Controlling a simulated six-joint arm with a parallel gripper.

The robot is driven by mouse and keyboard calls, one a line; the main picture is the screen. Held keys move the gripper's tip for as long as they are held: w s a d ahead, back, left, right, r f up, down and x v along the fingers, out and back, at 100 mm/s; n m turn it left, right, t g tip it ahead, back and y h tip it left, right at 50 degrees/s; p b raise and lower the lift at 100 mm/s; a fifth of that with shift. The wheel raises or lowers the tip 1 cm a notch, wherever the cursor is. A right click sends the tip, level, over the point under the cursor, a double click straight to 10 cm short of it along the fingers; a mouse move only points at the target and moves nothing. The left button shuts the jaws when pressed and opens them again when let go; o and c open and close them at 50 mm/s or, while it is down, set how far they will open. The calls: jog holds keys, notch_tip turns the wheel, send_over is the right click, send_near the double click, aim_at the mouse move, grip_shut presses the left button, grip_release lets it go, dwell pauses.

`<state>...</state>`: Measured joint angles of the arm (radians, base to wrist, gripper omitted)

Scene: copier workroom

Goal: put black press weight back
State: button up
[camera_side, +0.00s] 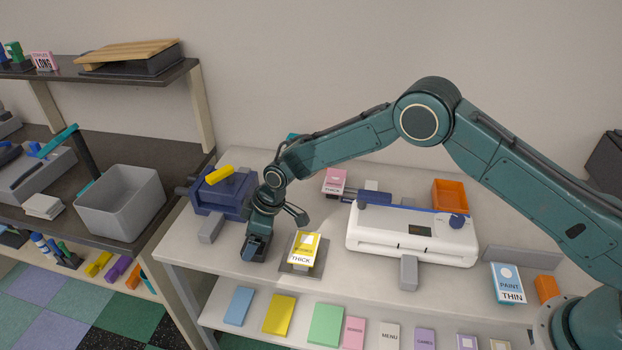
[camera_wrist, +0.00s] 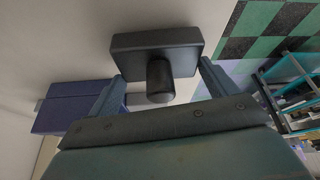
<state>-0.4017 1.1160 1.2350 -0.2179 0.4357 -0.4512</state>
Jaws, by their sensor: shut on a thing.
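The black press weight (camera_wrist: 155,42) is a dark, flat block with a round knob (camera_wrist: 160,82), seen in the wrist view between the fingertips. My gripper (camera_wrist: 163,76) is shut on it. In the side view my gripper (camera_side: 257,243) points down near the table's front left edge, left of the yellow THICK pack. The weight (camera_side: 252,258) is mostly hidden there by the jaws. I cannot tell whether it touches the table.
The yellow THICK pack (camera_side: 304,249) lies on a grey plate (camera_side: 287,270) just right of my gripper. A blue machine (camera_side: 217,200) with a yellow part stands behind left. A white machine (camera_side: 375,243), orange bin (camera_side: 450,195) and PAINT THIN pack (camera_side: 507,282) are farther right.

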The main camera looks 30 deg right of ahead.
jog(key=shift+f, duration=0.2)
dwell(0.4)
jog(key=o, duration=1.4)
jog(key=shift+o, duration=0.2)
jog(key=shift+f, duration=0.15)
jog(key=v, duration=1.4)
jog(key=shift+w, duration=0.1)
